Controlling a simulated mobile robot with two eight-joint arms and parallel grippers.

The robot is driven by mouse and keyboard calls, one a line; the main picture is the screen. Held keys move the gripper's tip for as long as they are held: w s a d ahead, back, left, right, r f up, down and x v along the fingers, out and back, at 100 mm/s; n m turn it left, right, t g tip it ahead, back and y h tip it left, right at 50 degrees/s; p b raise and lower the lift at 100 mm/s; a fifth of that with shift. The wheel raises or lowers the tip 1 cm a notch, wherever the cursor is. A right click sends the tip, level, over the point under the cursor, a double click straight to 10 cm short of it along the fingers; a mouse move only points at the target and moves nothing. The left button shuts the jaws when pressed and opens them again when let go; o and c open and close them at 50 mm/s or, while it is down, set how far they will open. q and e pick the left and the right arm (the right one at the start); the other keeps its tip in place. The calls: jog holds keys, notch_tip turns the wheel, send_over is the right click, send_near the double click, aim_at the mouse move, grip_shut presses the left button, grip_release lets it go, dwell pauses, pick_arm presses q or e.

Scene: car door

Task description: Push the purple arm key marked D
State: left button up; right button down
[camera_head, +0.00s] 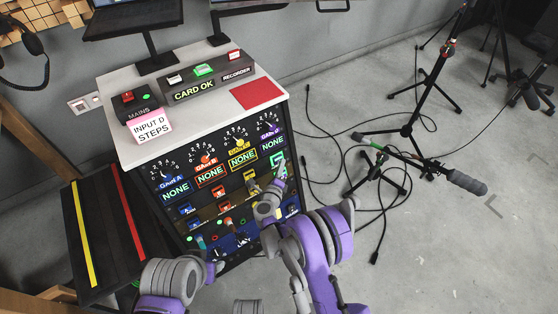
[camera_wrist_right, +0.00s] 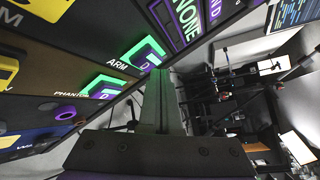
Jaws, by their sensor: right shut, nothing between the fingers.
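The arm key marked D (camera_wrist_right: 143,54) shows in the right wrist view as a key with a glowing green frame, beside the word ARM. In the head view its green glow (camera_head: 277,158) sits under the purple NONE display on the console's right column. My right gripper (camera_wrist_right: 160,75) is shut and empty. Its fingertips are right at the lower edge of the key; I cannot tell whether they touch it. In the head view the right gripper (camera_head: 281,173) is just below the key and partly hides the panel.
A green-framed PHANTOM D key (camera_wrist_right: 106,87) is beside the arm key. The console (camera_head: 170,180) has further coloured keys and knobs. A pink INPUT D STEPS card (camera_head: 150,127) and a red mat (camera_head: 257,93) are on top. Microphone stands (camera_head: 407,130) and cables occupy the floor to the right.

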jog(key=s+d, duration=0.1)
jog(key=s+d+r, duration=0.1)
jog(key=s+d, duration=0.1)
jog(key=s, duration=0.1)
jog(key=shift+s+r, duration=0.1)
jog(key=shift+r, duration=0.3)
dwell(2.1)
